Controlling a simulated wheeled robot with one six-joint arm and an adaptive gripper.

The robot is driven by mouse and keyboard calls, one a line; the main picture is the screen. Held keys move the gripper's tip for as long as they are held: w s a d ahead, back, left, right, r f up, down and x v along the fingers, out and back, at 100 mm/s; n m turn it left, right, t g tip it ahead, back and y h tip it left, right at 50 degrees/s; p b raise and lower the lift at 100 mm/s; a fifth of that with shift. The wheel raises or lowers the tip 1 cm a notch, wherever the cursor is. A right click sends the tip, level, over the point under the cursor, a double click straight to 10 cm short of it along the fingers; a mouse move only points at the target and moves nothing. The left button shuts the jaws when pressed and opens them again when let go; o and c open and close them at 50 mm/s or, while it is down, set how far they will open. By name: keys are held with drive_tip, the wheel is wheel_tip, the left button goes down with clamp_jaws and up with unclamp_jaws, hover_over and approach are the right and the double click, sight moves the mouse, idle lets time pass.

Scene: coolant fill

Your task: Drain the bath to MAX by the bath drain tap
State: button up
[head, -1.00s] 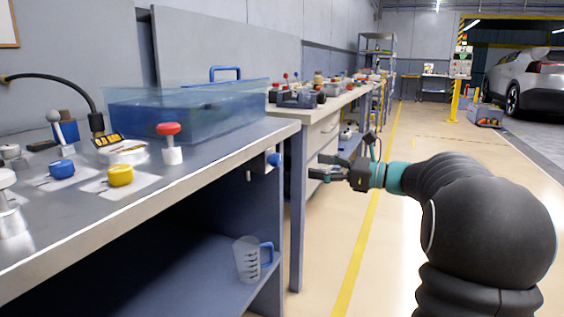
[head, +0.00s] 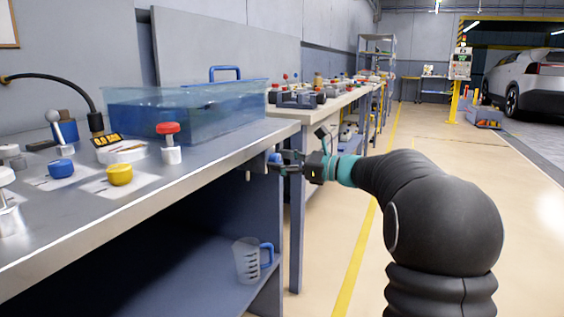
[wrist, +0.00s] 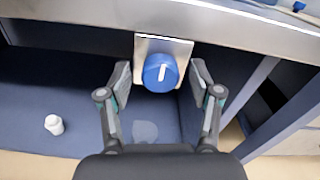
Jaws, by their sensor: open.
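The bath (head: 190,112) is a clear blue-tinted tank on the bench, with blue liquid inside; I cannot read a MAX mark. The bath drain tap appears to be the blue knob (wrist: 160,73) with a white pointer line, on a metal plate under the bench's front edge. In the head view the knob (head: 274,158) is partly hidden by my gripper (head: 285,162). In the wrist view my gripper (wrist: 160,80) is open, with one finger on each side of the knob. I cannot tell whether the fingers touch it.
A measuring jug (head: 248,260) with a blue handle stands on the lower shelf under the bench. A red-topped valve (head: 169,142), a blue knob (head: 61,169) and a yellow knob (head: 119,174) are on the bench top. A white bottle (wrist: 54,124) shows at lower left.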

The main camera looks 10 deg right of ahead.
drive_tip(key=c, duration=1.1)
drive_tip(key=shift+c, duration=0.2)
drive_tip(key=shift+f+n+b, duration=0.15)
drive_tip(key=shift+n+b, duration=0.25)
drive_tip(key=shift+b, duration=0.05)
drive_tip(key=shift+n+b, duration=0.75)
drive_tip(key=shift+n, duration=0.15)
drive_tip(key=shift+n+b, duration=1.15)
drive_tip(key=shift+n, duration=0.45)
drive_tip(key=o, duration=1.1)
drive_tip(key=shift+s, duration=0.1)
drive_tip(key=shift+o, duration=0.2)
